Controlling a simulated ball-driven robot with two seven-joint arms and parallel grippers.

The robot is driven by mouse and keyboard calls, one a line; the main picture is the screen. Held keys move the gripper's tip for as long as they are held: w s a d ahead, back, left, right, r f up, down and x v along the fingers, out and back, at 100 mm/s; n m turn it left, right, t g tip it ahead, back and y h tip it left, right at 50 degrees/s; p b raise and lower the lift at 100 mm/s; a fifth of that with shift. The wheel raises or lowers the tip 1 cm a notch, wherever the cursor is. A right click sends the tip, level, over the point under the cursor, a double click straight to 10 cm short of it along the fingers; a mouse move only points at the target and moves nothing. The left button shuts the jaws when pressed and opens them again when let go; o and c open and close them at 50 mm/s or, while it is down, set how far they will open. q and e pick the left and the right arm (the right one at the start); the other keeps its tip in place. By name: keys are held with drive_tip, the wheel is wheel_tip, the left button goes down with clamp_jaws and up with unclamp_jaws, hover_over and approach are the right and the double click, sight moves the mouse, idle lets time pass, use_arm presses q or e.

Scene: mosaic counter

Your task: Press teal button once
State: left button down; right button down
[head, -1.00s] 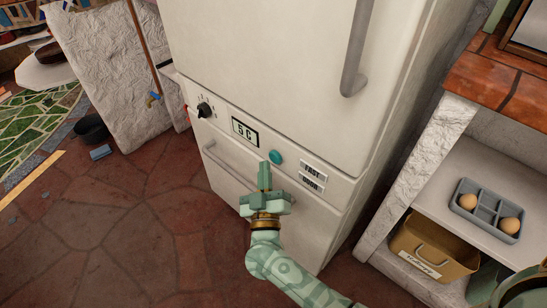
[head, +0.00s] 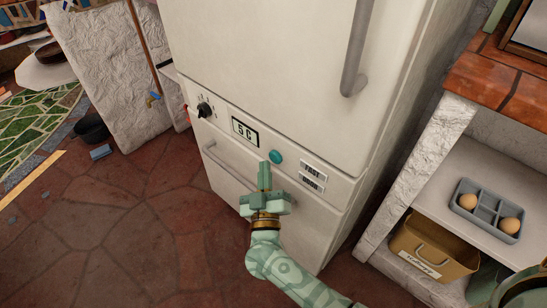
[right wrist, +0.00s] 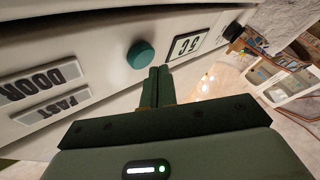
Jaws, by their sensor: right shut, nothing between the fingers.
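The teal button (head: 276,156) is a round knob on the white fridge's control strip, between the "5 C" display (head: 245,131) and two labels (head: 313,176). In the right wrist view the teal button (right wrist: 140,55) stands out from the panel. My right gripper (head: 264,164) is shut and empty, its fingertips just below and left of the button in the head view. In the right wrist view the shut fingertips (right wrist: 159,70) are close beside the button; I cannot tell whether they touch it. My left gripper is not in view.
A black dial (head: 204,109) is left of the display. A drawer handle (head: 228,163) runs below the strip. Open floor (head: 120,225) lies at left.

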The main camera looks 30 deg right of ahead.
drive_tip(key=shift+d, duration=0.15)
drive_tip(key=shift+w+d, duration=0.15)
drive_tip(key=shift+d, duration=0.1)
drive_tip(key=shift+w+d+p, duration=0.15)
drive_tip(key=shift+d+p, duration=0.25)
drive_tip(key=shift+d, duration=0.05)
idle(0.8)
idle(0.3)
drive_tip(key=shift+s+a, duration=0.3)
drive_tip(key=shift+a, duration=0.5)
